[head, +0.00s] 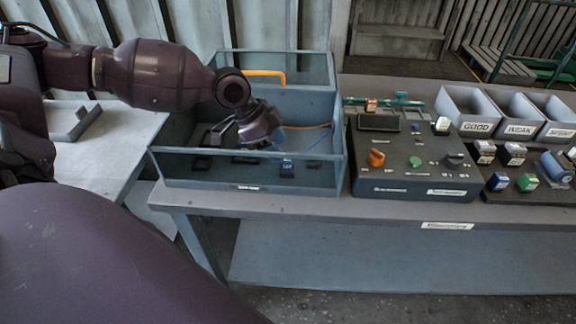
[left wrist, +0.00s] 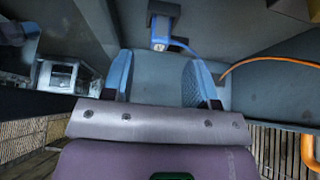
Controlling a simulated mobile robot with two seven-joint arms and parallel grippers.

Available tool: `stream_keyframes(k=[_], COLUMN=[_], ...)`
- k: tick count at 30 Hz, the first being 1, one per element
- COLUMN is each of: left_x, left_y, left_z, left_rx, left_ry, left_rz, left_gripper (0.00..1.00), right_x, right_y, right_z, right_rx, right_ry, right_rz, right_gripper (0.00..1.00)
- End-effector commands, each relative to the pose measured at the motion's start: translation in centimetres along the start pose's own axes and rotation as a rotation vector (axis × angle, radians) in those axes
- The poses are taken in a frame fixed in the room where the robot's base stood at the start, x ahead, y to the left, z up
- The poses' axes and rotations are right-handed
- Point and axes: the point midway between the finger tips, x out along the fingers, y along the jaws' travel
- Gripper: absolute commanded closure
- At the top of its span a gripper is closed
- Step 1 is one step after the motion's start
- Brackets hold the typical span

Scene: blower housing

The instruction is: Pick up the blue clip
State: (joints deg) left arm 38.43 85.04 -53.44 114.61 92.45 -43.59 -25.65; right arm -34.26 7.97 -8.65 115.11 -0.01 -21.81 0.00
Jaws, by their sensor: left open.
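A small blue clip (head: 287,168) with a dark part is low inside the clear-walled box (head: 245,187), close to its front wall. In the left wrist view the blue clip (left wrist: 160,34) is beyond the fingertips, near the top middle, with a blue wire running from it to the right. My left gripper (head: 279,136) is down inside the box, above and behind the clip and apart from it. In the wrist view its two blue-padded fingers (left wrist: 159,78) are spread with nothing between them. My right gripper is not in view.
An orange wire (head: 308,127) runs to the box's right wall. An orange handle (head: 264,73) shows at the back. Dark holders (head: 245,160) line the box floor. A control panel (head: 408,172) and labelled bins (head: 479,127) stand to the right.

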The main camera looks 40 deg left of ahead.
Motion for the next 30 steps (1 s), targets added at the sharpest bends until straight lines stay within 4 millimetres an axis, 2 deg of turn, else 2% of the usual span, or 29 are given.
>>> stream_keyframes(k=[9,13,20,28,30], left_x=[4.2,4.9,4.9,4.9,4.9], left_y=[0.1,0.1,0.1,0.1,0.1], left_z=[0.1,0.1,0.1,0.1,0.1], left_rx=[-0.002,-0.002,-0.001,-0.002,-0.002], left_ry=[0.000,0.000,0.000,0.000,0.000], left_rz=[0.003,0.002,0.001,0.001,0.001], left_gripper=[0.47,0.47,0.47,0.88,0.91], right_x=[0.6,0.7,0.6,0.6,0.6], right_y=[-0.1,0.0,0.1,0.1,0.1], right_z=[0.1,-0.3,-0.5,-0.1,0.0], right_rx=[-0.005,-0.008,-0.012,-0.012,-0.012], right_ry=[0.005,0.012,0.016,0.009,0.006], right_rz=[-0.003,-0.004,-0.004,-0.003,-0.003], right_gripper=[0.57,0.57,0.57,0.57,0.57])
